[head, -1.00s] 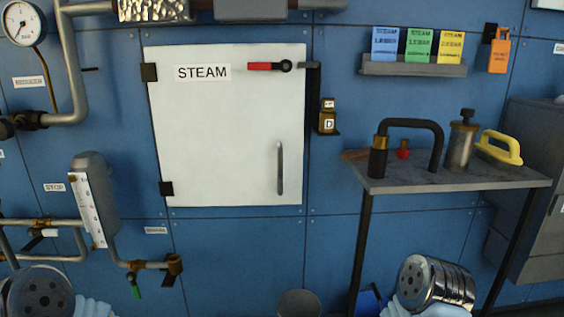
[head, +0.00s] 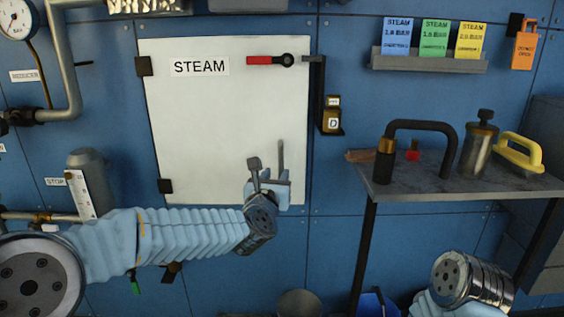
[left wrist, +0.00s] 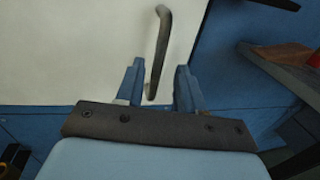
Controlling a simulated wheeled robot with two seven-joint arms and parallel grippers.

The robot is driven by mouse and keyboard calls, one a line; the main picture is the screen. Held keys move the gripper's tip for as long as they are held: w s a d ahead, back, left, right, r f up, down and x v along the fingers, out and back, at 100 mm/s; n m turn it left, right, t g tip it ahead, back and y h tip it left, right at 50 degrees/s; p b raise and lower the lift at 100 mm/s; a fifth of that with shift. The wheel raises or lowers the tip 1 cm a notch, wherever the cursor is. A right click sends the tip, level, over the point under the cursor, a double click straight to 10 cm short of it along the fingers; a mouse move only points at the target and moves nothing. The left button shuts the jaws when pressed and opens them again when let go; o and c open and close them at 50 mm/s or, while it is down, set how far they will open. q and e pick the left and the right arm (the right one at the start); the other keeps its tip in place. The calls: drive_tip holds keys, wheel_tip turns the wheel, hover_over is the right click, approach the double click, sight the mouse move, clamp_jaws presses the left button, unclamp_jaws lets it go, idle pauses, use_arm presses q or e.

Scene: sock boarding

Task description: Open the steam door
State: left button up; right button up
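The white steam door (head: 215,120) is shut on the blue wall, with a STEAM label and hinges on its left edge. Its vertical grey handle (head: 281,158) is at the lower right; it also shows in the left wrist view (left wrist: 161,45). A red-handled latch (head: 268,61) lies level at the door's top right. My left gripper (head: 270,177) is open in front of the door's lower right. In the left wrist view its two blue fingers (left wrist: 158,85) stand apart either side of the handle's lower end; contact cannot be told. My right gripper is not in view.
A shelf table (head: 465,187) with a black hose piece, a canister and a yellow-handled tool stands to the right. A card rack (head: 430,63) and an orange tag (head: 524,47) hang above it. Pipes (head: 65,70) and a gauge are at the left.

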sight(280, 167)
use_arm(q)
drive_tip(key=w, duration=0.3)
drive_tip(key=w+d+p, duration=0.1)
drive_tip(key=w, duration=0.2)
drive_tip(key=shift+w+d+p, duration=0.15)
drive_tip(key=shift+w+p, duration=0.15)
drive_tip(key=shift+w, duration=0.05)
drive_tip(key=shift+c, duration=0.4)
clamp_jaws()
drive_tip(key=shift+f, duration=0.1)
